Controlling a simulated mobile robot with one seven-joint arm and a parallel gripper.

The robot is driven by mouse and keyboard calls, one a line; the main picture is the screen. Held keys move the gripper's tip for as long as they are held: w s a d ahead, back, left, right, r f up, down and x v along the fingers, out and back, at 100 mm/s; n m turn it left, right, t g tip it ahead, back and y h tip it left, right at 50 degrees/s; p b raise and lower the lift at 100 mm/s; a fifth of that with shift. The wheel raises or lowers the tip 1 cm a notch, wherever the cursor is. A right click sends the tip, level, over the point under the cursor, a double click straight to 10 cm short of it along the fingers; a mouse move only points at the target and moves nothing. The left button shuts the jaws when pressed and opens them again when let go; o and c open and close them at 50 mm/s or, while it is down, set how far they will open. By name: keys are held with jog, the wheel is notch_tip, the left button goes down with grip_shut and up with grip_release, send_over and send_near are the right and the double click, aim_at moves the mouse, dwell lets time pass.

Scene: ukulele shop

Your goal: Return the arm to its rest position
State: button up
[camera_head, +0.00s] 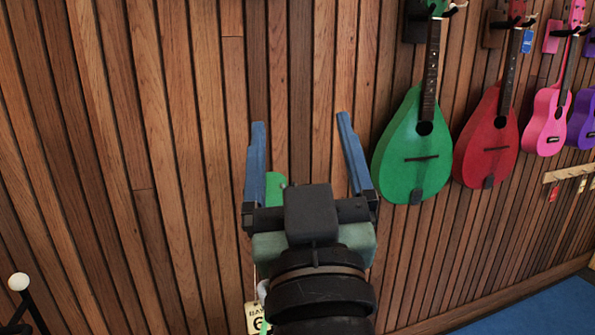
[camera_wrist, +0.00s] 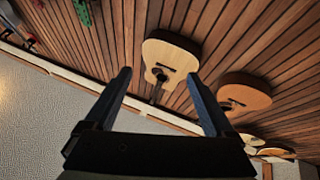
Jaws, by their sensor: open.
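My gripper (camera_head: 301,120) is raised in front of the slatted wooden wall in the head view. Its two blue fingers are spread wide with nothing between them. The gripper (camera_wrist: 158,73) also shows open in the wrist view, its fingers framing a pale wooden ukulele-like instrument (camera_wrist: 172,54) that hangs beyond them. I cannot tell the distance between the fingertips and the wall. A green thing (camera_head: 275,180) is mostly hidden behind my gripper.
A green instrument (camera_head: 411,165) and a red one (camera_head: 487,145) hang right of my gripper, with pink (camera_head: 546,122) and purple (camera_head: 583,120) ones farther right. A black stand with a white knob (camera_head: 19,282) is at lower left. A brown instrument (camera_wrist: 246,92) hangs in the wrist view.

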jog(key=s+r+m+t+h, duration=0.2)
jog(key=s+r+t, duration=0.2)
jog(key=s+r, duration=0.6)
notch_tip(320, 180, up, 27)
jog(key=w+p, duration=0.1)
jog(key=p, duration=2.5)
jog(key=shift+w+a, duration=0.2)
jog(key=shift+a, duration=0.1)
